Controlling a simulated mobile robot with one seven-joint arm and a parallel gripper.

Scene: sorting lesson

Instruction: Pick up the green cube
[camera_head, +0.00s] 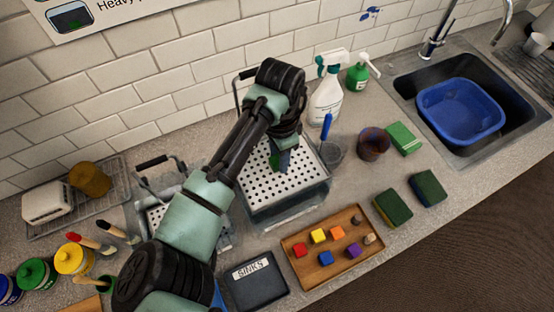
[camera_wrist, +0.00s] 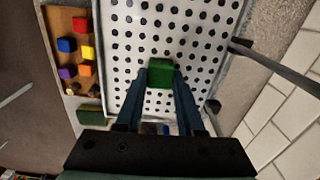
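The green cube (camera_wrist: 161,71) sits between the two blue fingertips of my gripper (camera_wrist: 161,79) in the wrist view. The fingers lie against its two sides, with no clear gap, so my gripper looks shut on it. In the head view the green cube (camera_head: 274,161) shows beside a blue finger of my gripper (camera_head: 281,163), over the white perforated tray (camera_head: 262,203). My arm hides part of the cube and the fingers there. I cannot tell whether the cube touches the tray or is just above it.
A wooden tray (camera_head: 290,253) with several coloured blocks stands in front. A black box (camera_head: 256,287) labelled SINKS is left of it. A spray bottle (camera_head: 326,98), a brown cup (camera_head: 373,143) and green sponges (camera_head: 393,208) stand to the right. A blue basin (camera_head: 460,108) sits in the sink.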

